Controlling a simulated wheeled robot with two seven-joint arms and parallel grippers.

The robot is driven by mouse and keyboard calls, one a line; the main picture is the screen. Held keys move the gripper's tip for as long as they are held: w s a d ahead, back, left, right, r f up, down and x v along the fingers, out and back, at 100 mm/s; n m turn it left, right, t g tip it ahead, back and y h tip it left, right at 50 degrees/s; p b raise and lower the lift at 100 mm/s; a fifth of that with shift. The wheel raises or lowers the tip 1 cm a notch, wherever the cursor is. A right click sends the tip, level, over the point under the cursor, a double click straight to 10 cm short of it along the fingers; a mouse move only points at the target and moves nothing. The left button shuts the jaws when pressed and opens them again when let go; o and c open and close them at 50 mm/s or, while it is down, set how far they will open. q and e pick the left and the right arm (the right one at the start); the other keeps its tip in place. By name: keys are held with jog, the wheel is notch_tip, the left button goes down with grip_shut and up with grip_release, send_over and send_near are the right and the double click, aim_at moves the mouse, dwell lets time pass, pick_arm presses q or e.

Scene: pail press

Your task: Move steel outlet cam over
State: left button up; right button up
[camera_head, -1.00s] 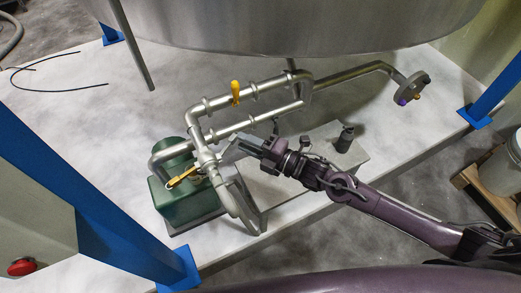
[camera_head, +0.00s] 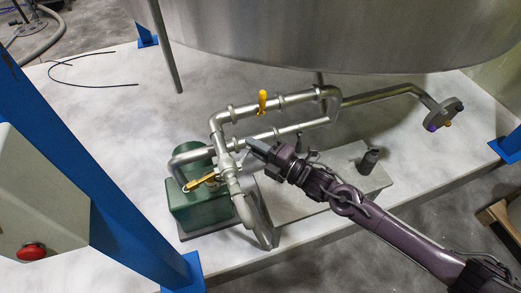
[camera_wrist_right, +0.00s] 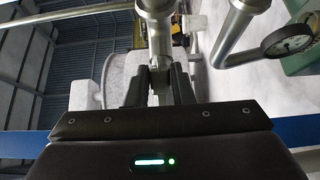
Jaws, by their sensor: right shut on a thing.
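My right gripper (camera_head: 257,148) reaches in from the right, beside the upright steel pipe (camera_head: 220,146) above the green pump. It also shows in the right wrist view (camera_wrist_right: 159,88), where its two dark fingers are shut on a narrow steel part, seemingly the steel outlet cam (camera_wrist_right: 158,76). This part lies directly in front of a steel pipe fitting (camera_wrist_right: 160,36). In the head view the fingers hide most of the cam, so its exact angle is unclear. My left gripper is not in view.
The green pump (camera_head: 195,208) stands below, with a yellow lever (camera_head: 201,181) close by. Another yellow lever (camera_head: 262,101) rises from the upper pipe. A dark post (camera_head: 369,160) stands on a grey plate to the right. A gauge (camera_wrist_right: 288,40) shows in the wrist view. The big steel tank (camera_head: 330,35) hangs above.

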jog(key=shift+a, duration=0.15)
jog(key=shift+w+a, duration=0.15)
jog(key=shift+a, duration=0.25)
jog(key=o, duration=0.8)
jog(key=shift+o, duration=0.2)
